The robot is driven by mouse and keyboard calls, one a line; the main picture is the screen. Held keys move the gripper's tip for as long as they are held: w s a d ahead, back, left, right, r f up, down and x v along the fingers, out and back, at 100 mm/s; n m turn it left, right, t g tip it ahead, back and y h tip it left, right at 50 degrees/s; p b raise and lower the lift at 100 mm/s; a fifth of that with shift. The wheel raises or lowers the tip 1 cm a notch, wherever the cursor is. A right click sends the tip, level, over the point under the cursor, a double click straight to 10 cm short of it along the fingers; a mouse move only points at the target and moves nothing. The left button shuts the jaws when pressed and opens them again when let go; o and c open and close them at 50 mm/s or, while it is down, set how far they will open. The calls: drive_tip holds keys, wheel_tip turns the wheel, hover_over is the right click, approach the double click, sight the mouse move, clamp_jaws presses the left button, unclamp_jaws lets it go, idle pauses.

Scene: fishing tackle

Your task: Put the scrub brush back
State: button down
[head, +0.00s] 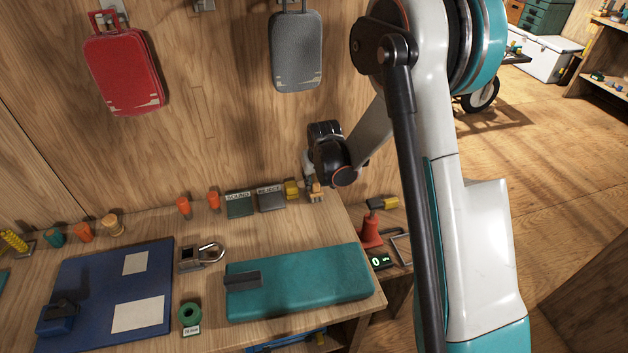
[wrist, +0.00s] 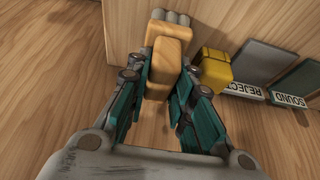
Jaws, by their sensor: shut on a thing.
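The scrub brush (wrist: 168,45) is a tan wooden block with a row of pale grey bristles at its far end in the wrist view. My gripper (wrist: 160,82) is shut on it, with a teal finger on each side. In the head view my gripper (head: 314,182) is at the back right of the workbench, and the tan brush (head: 317,195) shows small below it. I cannot tell whether the brush touches the bench top.
A yellow block (head: 292,189) stands just left of the brush, beside the REJECT tray (head: 270,200) and SOUND tray (head: 239,206). A teal case (head: 310,285) lies in front. The wooden wall (head: 225,100) rises behind.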

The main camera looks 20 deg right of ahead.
drive_tip(key=shift+f, duration=0.15)
drive_tip(key=c, duration=1.4)
unclamp_jaws()
drive_tip(key=shift+s+r, duration=0.1)
drive_tip(key=shift+r, duration=0.5)
drive_tip(key=s+r+t+p, duration=0.1)
drive_tip(key=s+r+p, duration=0.1)
drive_tip(key=s+r, duration=0.85)
drive_tip(key=s+r+p, duration=0.2)
drive_tip(key=s+r, duration=0.6)
drive_tip(key=r, duration=0.6)
drive_tip(key=shift+t, duration=0.8)
drive_tip(key=s+r, duration=0.1)
drive_tip(key=s, duration=0.4)
drive_tip(key=s+r, duration=0.1)
drive_tip(key=s, duration=0.4)
drive_tip(key=s+r, duration=0.1)
drive_tip(key=s, duration=0.4)
drive_tip(key=shift+s, duration=0.1)
